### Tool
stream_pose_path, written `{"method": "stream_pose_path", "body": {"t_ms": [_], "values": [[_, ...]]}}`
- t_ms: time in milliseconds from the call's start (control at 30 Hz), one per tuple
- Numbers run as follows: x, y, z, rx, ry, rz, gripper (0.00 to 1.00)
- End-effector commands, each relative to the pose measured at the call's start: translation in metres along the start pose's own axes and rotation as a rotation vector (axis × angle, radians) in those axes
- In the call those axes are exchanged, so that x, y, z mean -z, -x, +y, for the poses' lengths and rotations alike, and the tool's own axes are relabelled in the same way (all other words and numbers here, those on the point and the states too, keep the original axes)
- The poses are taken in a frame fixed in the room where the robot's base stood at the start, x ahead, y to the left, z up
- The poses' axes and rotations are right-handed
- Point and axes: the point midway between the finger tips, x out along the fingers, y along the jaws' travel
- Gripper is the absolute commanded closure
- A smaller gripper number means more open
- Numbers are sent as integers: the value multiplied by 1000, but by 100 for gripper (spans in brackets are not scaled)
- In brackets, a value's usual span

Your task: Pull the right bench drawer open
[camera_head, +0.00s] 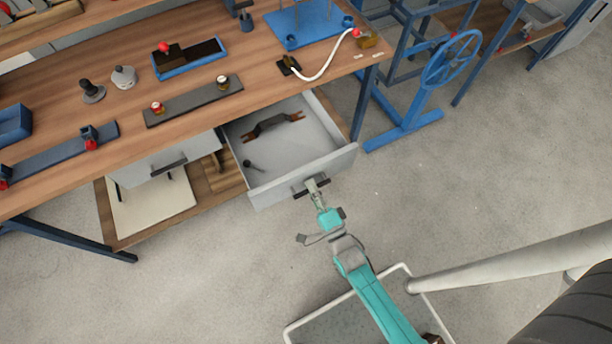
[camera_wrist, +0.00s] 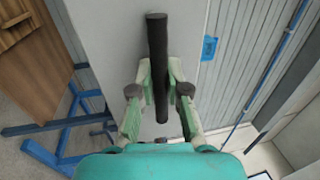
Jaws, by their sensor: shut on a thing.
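The right bench drawer (camera_head: 264,189) stands pulled well out from under the bench, with its grey interior showing. A dark brown tool and a small dark knobbed piece lie inside it. My gripper (camera_head: 315,184) is at the middle of the drawer front, on its dark bar handle. In the wrist view the handle (camera_wrist: 157,60) runs between the fingers of my gripper (camera_wrist: 160,85), which are shut on it. The exact contact at the fingertips is partly hidden by the handle.
The wooden bench top (camera_head: 120,120) holds fixtures, a blue tray (camera_head: 190,58) and a white hose (camera_head: 325,65). The left drawer (camera_head: 165,160) looks shut. A blue stand with a handwheel (camera_head: 440,62) is at right.

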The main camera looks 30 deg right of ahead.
Motion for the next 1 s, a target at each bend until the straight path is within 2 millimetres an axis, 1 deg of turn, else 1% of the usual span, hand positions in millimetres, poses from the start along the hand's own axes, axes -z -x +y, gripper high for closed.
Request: {"method": "stream_pose_path", "body": {"t_ms": [133,500,533,567,600,633,867,1000], "values": [[0,7,-1,-2,0,0,100],[0,8,-1,-1,0,0,100],[0,8,-1,-1,0,0,78],[0,8,-1,-1,0,0,70],[0,8,-1,-1,0,0,60],[0,8,-1,-1,0,0,59],[0,7,-1,0,0,0,59],[0,12,-1,-1,0,0,59]]}}
